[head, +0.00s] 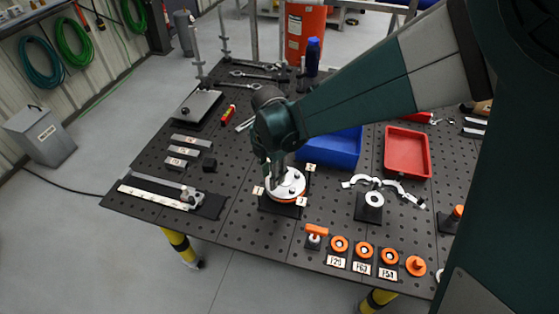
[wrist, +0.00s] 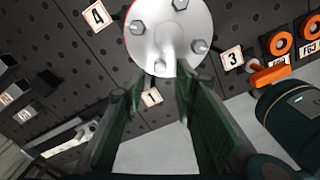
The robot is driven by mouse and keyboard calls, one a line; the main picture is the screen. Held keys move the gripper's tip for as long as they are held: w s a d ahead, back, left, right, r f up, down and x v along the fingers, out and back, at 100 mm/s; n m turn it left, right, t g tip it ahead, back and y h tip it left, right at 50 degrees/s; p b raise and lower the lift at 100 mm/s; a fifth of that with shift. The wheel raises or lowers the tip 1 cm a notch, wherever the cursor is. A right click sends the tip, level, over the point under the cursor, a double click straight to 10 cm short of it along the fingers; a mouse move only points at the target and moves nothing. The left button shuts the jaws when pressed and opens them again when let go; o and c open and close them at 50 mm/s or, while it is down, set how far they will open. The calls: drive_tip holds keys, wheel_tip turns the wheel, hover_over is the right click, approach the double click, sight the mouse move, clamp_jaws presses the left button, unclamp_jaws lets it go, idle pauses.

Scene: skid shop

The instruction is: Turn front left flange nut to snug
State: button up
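The round pale flange (head: 291,187) with an orange layer under it sits on a dark base near the middle of the board. In the wrist view the flange face (wrist: 168,32) shows several bolts or nuts around its edge. One nut (wrist: 160,66) sits at the lower edge, near the number 1 tag (wrist: 152,97). My gripper (head: 275,182) points down over the left side of the flange. In the wrist view its two fingers (wrist: 156,88) are apart, with that nut in line with the gap. Contact with the nut cannot be told.
Number tags 4 (wrist: 97,16) and 3 (wrist: 232,57) stand around the flange. A blue bin (head: 335,150) is behind it and a red tray (head: 407,152) to the right. An orange-handled tool (head: 316,232) and orange rings (head: 365,250) line the front edge. A rail fixture (head: 160,196) lies left.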

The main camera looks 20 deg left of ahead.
drive_tip(key=shift+f, duration=2)
drive_tip(key=c, duration=0.9)
